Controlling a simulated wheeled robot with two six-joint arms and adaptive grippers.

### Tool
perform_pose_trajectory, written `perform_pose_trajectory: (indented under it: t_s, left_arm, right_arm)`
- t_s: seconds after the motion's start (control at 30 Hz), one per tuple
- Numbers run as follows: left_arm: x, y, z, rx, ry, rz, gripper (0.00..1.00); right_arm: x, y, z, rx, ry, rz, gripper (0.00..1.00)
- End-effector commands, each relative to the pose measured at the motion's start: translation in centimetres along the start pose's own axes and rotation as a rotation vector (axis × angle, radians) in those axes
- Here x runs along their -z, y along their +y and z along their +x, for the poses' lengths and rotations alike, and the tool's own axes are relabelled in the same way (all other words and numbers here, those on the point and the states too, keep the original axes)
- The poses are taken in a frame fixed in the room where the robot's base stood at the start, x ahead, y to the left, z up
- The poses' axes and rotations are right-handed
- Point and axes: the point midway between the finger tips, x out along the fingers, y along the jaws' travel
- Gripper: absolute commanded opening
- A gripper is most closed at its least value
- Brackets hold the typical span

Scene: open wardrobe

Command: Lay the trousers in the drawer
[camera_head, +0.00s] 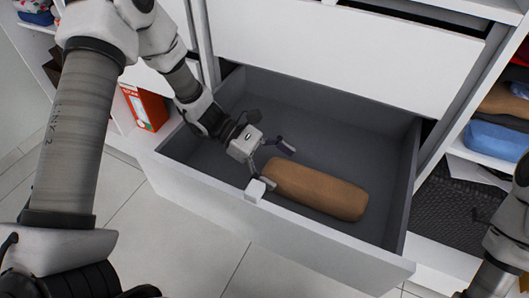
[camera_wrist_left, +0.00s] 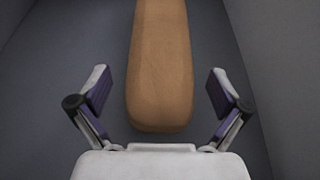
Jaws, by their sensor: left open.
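The trousers (camera_head: 316,190) are a tan-brown folded roll lying on the floor of the open drawer (camera_head: 389,183), near its front wall. My left gripper (camera_head: 272,167) is inside the drawer at the left end of the roll, with its fingers spread. In the left wrist view the near end of the trousers (camera_wrist_left: 160,90) lies between and beyond the two open fingers (camera_wrist_left: 158,93), with gaps on both sides. My right arm shows only in part at the lower right of the head view; its gripper is out of sight.
A closed white drawer front (camera_head: 345,55) stands above and behind the open drawer. A red box (camera_head: 145,108) stands in a compartment at left. Folded clothes (camera_head: 497,138) lie on a shelf at right. The drawer's back and right floor are clear.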

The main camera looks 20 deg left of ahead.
Motion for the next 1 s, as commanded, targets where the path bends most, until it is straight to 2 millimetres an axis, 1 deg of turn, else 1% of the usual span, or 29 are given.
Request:
perform_pose_trajectory:
  t_s: [0.03,0.2,0.3,0.4,0.5,0.57,1.0]
  left_arm:
    - [-0.3,0.1,-1.2,-0.006,-0.004,0.000,1.00]
    - [-0.4,0.1,-5.8,-0.009,-0.003,0.002,1.00]
    - [-0.3,0.1,-8.2,-0.007,-0.003,0.002,1.00]
    - [-0.2,0.1,-10.0,-0.005,-0.001,0.002,1.00]
    - [-0.1,0.0,-10.9,-0.003,0.000,0.001,1.00]
    - [0.0,0.0,-11.1,-0.002,0.000,-0.001,1.00]
    - [0.0,0.0,-11.0,-0.001,0.000,0.000,1.00]
  right_arm:
    - [0.0,0.0,-0.5,0.000,0.000,0.000,0.40]
    - [0.0,0.0,-1.7,0.000,0.000,0.000,0.40]
    - [0.0,0.0,-2.3,0.000,0.000,0.000,0.40]
    - [0.0,0.0,-2.7,0.000,0.000,0.000,0.40]
    - [0.0,0.0,-2.8,0.000,0.000,0.000,0.40]
    - [0.0,0.0,-2.8,0.000,0.000,0.000,0.40]
    - [0.0,0.0,-2.7,0.000,0.000,0.000,0.40]
